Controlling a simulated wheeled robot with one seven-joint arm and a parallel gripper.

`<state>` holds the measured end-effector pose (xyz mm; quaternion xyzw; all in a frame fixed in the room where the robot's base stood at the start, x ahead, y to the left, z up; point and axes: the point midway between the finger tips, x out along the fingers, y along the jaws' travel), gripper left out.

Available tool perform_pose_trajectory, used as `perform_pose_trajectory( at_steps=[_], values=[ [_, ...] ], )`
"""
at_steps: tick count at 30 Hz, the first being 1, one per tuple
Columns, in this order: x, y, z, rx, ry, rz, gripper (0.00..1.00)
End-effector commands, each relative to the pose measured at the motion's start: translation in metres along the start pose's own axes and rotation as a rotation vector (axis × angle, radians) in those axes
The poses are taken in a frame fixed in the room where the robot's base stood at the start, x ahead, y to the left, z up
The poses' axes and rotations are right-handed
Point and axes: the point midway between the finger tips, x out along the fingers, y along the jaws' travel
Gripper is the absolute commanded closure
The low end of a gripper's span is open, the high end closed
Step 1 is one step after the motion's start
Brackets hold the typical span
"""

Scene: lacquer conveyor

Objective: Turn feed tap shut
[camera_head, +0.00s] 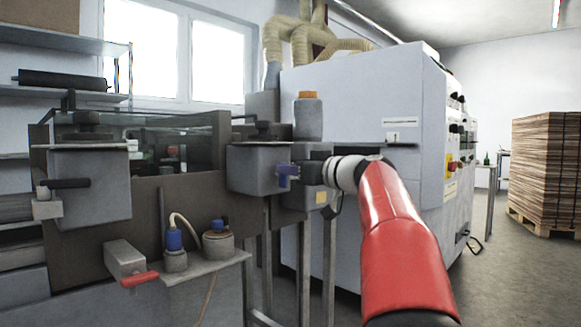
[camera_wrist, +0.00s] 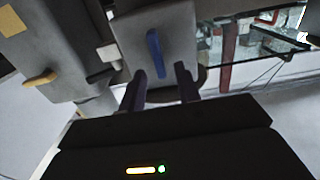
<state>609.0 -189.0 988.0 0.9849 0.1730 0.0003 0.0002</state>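A blue tap handle (camera_head: 287,174) sits on the front of a grey box on the machine. I take it as the feed tap, but no label is readable. In the wrist view the blue handle (camera_wrist: 155,54) stands nearly upright on a grey housing. My gripper (camera_wrist: 160,85) is open and empty, its two dark fingers apart just below the handle's lower end. I cannot tell how deep the gap is. In the head view my gripper (camera_head: 312,172) is close to the right of the handle, partly hidden by my wrist.
A red handle (camera_head: 139,279) projects from a lower grey block at the left. A yellow handle (camera_wrist: 40,78) shows on another grey housing in the wrist view. A large white cabinet (camera_head: 350,100) stands behind my arm.

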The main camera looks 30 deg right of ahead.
Motion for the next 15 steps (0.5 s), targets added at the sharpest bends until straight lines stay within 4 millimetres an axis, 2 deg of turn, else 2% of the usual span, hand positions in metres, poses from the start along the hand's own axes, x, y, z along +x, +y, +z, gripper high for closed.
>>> perform_pose_trajectory(
  at_steps=[3, 11, 12, 15],
  values=[
    [0.0091, -0.0007, -0.0004, 0.0, 0.0, -0.002, 0.67],
    [0.0111, -0.0006, 0.0004, 0.0, -0.001, -0.001, 0.67],
    [0.0111, -0.0006, 0.0004, 0.001, -0.001, -0.001, 0.69],
    [0.011, -0.0006, 0.0004, 0.001, -0.001, -0.001, 0.82]
  ],
)
